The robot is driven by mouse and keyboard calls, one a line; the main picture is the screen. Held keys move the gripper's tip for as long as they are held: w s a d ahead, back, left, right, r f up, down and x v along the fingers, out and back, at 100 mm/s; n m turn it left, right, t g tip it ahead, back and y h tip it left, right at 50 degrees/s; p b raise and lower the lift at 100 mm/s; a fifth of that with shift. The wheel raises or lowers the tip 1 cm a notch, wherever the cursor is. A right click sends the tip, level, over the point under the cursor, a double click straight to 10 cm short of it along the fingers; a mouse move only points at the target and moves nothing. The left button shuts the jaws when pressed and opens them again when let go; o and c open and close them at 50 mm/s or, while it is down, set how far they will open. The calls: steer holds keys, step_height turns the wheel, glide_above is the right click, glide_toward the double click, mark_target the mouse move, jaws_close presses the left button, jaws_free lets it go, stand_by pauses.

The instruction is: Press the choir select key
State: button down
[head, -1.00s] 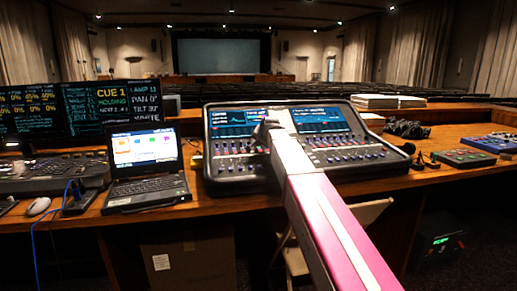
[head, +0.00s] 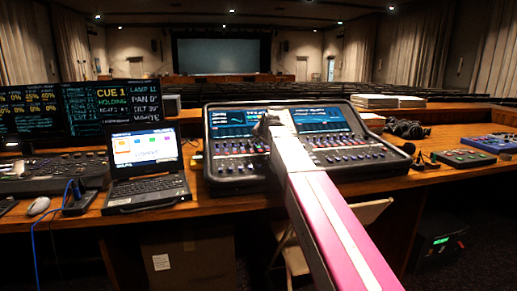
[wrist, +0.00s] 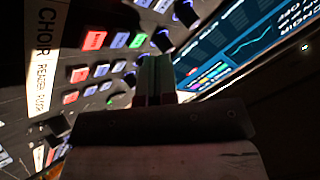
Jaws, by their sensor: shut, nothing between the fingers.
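The mixing desk (head: 240,170) stands on the wooden counter in the head view, with two screens at its back. In the wrist view it appears turned on its side. A white label strip (wrist: 45,45) there reads CHOIR, then what looks like READER. In line with CHOIR are a red key (wrist: 94,40), a blue key (wrist: 119,40) and a green key (wrist: 138,40). Their lettering is too small to tell which is select. My gripper (head: 262,128) is over the desk's left half. Its fingers (wrist: 155,75) are shut and empty, and hide part of the panel. I cannot tell whether they touch it.
Knobs (wrist: 162,40) and a lit screen (wrist: 235,45) lie close around the fingers. A laptop (head: 146,165) stands left of the desk. Headphones (head: 405,129) and small coloured boxes (head: 461,157) lie to its right.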

steer(key=shift+r, duration=0.1)
steer(key=shift+s+r, duration=0.15)
steer(key=shift+r, duration=1.05)
steer(key=shift+s+r, duration=0.1)
steer(key=shift+r, duration=1.1)
